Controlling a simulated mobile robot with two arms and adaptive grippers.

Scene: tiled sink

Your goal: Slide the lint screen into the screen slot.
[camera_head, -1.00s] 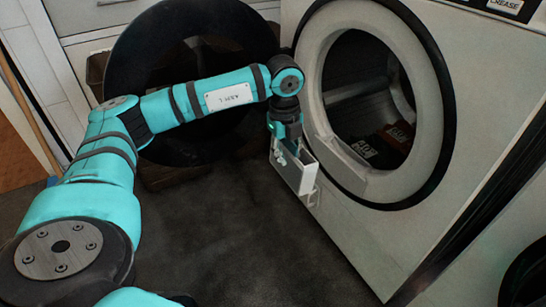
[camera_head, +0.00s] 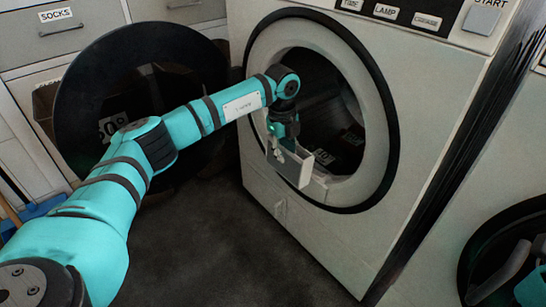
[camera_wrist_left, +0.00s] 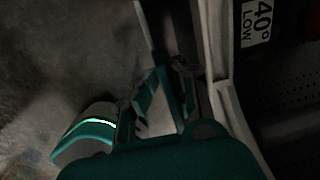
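My left gripper (camera_head: 281,150) points down in front of the lower lip of the dryer's round opening. It is shut on the lint screen (camera_head: 298,172), a pale flat framed panel hanging below the fingers. In the left wrist view my left gripper (camera_wrist_left: 167,80) has the screen's light edge (camera_wrist_left: 150,28) beyond its fingers, left of the pale dryer rim (camera_wrist_left: 219,75). The screen slot appears to be at the pale lip (camera_head: 322,186) at the bottom of the opening, partly hidden by the screen. Whether they touch, I cannot tell. Part of my right arm shows at the lower right.
The dryer's round dark door (camera_head: 90,60) stands open at the left, behind my left arm. Grey drawers (camera_head: 60,28) stand at the back. The dark floor (camera_head: 215,250) before the dryer is clear.

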